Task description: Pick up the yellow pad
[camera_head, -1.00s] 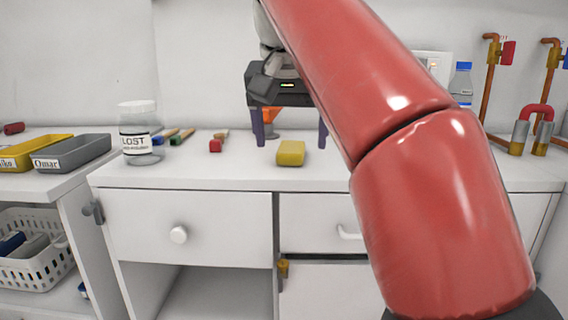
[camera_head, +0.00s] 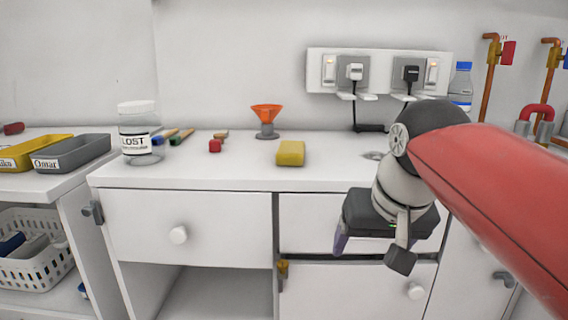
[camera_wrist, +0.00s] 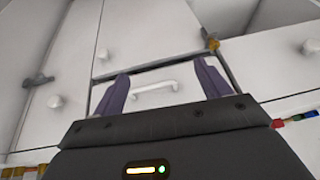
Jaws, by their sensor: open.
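The yellow pad (camera_head: 290,153) is a small block lying flat on the white countertop (camera_head: 240,179), near its front edge, in the head view. My gripper (camera_head: 372,250) is in front of the cabinet, to the right of the pad and below counter height, apart from it. In the wrist view the two purple fingers of my gripper (camera_wrist: 162,88) are spread with nothing between them. Behind them is a drawer front with a white handle (camera_wrist: 155,87). The pad cannot be made out in the wrist view.
An orange funnel (camera_head: 266,120) stands behind the pad. A red block (camera_head: 215,146), brushes (camera_head: 180,137) and a LOST jar (camera_head: 138,133) are to its left. A blue-capped bottle (camera_head: 461,86) stands at the back right. Counter around the pad is clear.

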